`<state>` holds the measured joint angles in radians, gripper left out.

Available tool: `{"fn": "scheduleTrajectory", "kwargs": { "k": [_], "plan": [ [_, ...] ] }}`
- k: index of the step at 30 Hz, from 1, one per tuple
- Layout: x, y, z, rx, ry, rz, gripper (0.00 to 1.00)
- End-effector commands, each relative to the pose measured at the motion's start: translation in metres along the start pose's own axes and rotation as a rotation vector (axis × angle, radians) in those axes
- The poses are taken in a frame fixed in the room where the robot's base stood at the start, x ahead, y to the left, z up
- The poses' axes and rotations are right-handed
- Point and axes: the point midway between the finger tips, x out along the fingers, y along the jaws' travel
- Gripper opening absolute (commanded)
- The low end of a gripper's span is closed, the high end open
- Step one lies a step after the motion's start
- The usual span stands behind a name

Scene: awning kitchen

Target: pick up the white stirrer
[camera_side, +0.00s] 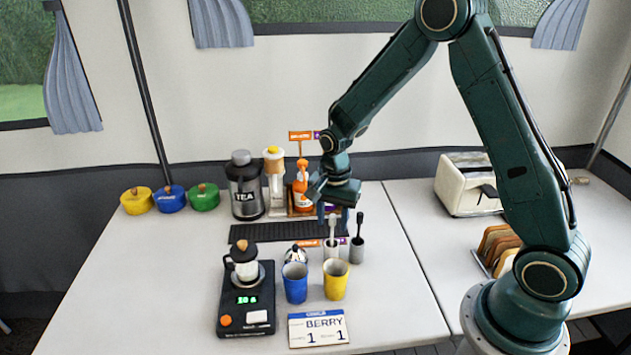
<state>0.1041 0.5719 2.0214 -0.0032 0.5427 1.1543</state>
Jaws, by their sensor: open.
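The white stirrer (332,222) stands upright in a small pale cup (331,247) right of the table's middle. A dark stirrer (359,224) stands beside it in a grey cup (357,250). My gripper (332,211) points down over the white stirrer, with its fingers around or close to the stirrer's top. It is open, and I cannot tell whether a finger touches the stirrer. The gripper body partly hides the orange bottle (301,190) behind it.
A blue cup (295,284) and a yellow cup (336,282) stand in front of the holders. A black scale (233,322) carries a small pot (243,264).

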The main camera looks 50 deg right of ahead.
Motion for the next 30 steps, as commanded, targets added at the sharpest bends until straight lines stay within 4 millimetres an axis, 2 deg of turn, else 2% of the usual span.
{"fn": "scheduleTrajectory", "kwargs": {
  "k": [3,9,25,30],
  "plan": [
    [0.015,0.001,0.000,0.000,-0.001,0.004,0.41],
    [0.028,0.001,0.000,0.001,0.001,0.001,0.41],
    [0.029,0.000,0.000,0.001,0.002,0.000,0.41],
    [0.029,0.000,0.000,0.001,0.002,0.000,0.08]
  ]
}}
